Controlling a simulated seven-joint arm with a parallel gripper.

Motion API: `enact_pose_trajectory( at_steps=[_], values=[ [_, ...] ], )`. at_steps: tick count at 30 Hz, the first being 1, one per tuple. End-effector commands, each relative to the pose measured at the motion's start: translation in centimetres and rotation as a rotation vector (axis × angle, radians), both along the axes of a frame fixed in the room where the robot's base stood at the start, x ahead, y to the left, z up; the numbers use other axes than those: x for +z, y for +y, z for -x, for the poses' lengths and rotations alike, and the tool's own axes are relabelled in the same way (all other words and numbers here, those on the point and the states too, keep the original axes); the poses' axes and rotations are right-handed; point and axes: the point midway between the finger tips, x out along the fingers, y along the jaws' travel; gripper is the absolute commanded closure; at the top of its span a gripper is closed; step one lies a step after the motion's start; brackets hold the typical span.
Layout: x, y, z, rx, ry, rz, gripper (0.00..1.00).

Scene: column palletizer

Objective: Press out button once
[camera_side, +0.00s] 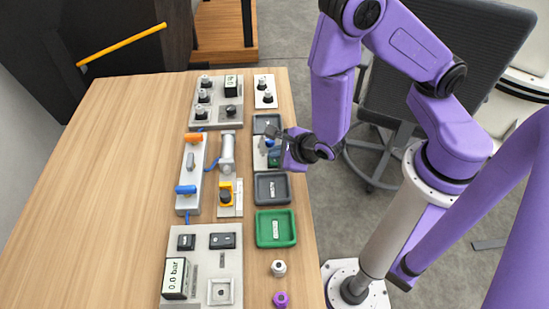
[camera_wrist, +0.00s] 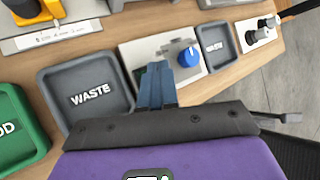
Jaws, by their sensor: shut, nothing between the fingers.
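No label reading "out" is legible in either view. In the side view, two dark buttons or switches sit on the front grey panel (camera_side: 204,263): a small left one (camera_side: 186,242) and a wider right one (camera_side: 222,241); their marks are too small to read. My gripper (camera_side: 269,131) is shut and empty, beyond these buttons, over the right-hand row of trays. In the wrist view my gripper (camera_wrist: 157,68) points at the white plate (camera_wrist: 128,52) with a blue knob (camera_wrist: 188,57), beside the grey WASTE tray (camera_wrist: 48,77). Contact cannot be told.
The front panel carries a 0.0 bar display (camera_side: 175,278). A green tray (camera_side: 259,229) stands at its right. A rail with orange (camera_side: 193,138) and blue (camera_side: 186,190) ends and a yellow device (camera_side: 226,195) stand mid-table. The table's left side (camera_side: 110,190) is clear.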

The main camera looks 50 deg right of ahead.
Motion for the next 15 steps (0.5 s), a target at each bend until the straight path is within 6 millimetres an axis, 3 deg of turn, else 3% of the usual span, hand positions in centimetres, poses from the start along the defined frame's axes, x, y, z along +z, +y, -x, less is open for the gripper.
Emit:
enact_pose_trajectory(
  at_steps=[15],
  values=[
    [-0.54, 0.04, -0.01, 0.0, 0.0, 0.0, 1.0]
  ],
)
